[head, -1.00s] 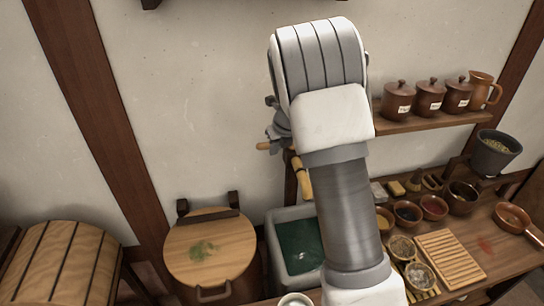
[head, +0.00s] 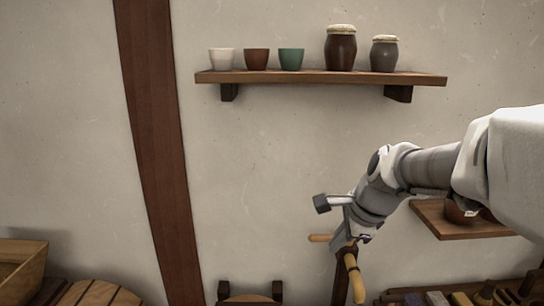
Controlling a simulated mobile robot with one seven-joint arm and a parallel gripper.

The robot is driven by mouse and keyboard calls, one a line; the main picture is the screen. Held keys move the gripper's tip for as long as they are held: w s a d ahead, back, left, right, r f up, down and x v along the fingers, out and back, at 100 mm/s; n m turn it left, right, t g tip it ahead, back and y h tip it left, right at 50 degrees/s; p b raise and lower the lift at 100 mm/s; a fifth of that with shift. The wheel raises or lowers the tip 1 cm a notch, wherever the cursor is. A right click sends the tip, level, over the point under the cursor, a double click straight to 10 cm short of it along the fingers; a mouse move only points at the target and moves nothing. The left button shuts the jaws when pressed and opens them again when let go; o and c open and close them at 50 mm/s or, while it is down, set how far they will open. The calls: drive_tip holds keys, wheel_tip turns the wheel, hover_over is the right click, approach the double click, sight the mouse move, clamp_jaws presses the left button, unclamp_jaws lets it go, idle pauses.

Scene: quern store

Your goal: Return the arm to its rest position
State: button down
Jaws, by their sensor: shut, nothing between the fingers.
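My arm comes in from the right edge in the head view, with its white and grey links reaching down and left. My gripper (head: 350,232) is at its end, low and right of the middle, in front of the plain wall. It looks shut and empty, though its fingertips are small and partly lost against the things behind. Wooden handles (head: 356,283) on a dark upright post (head: 340,284) show right by the gripper. I cannot tell whether it touches them.
A wall shelf (head: 310,77) above holds several cups and two covered jars (head: 341,48). A lower shelf (head: 470,224) is partly hidden behind my arm. A wooden trough (head: 22,268) and slatted lid (head: 95,294) are lower left.

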drive_tip(key=s+n+h+b, duration=0.1)
drive_tip(key=s+n+h, duration=0.1)
drive_tip(key=s+n, duration=1.6)
drive_tip(key=shift+s+d, duration=0.3)
drive_tip(key=shift+s, duration=0.8)
idle(1.3)
